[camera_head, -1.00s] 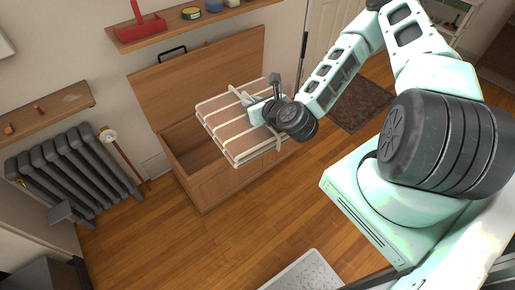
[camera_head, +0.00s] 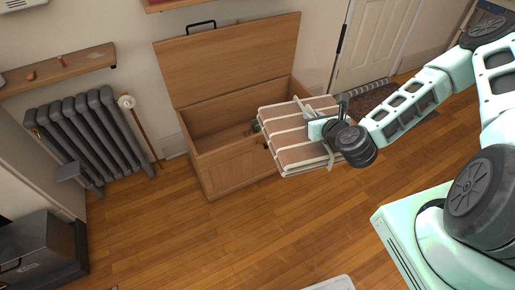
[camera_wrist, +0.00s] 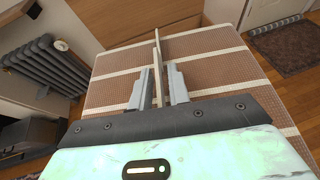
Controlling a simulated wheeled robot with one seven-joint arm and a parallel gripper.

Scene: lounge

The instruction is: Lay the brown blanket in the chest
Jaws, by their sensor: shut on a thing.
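The brown blanket (camera_head: 293,153) is a flat folded bundle with cream stripes and a raised cream strap. It is tilted at the right front of the wooden chest (camera_head: 228,177), overlapping its right end in the head view. My gripper (camera_head: 318,128) is shut on the blanket's raised strap. In the wrist view, the fingers of my gripper (camera_wrist: 157,85) close on the strap, with the blanket (camera_wrist: 215,70) spread below. The chest lid (camera_head: 230,60) stands open against the wall. The left part of the inside shows empty floor; the blanket hides the right part.
A grey radiator (camera_head: 85,130) and a long-handled brush (camera_head: 140,130) stand left of the chest. A wall shelf (camera_head: 60,70) is above the radiator. A dark metal box (camera_head: 35,250) is at lower left. Wooden floor (camera_head: 200,240) before the chest is clear.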

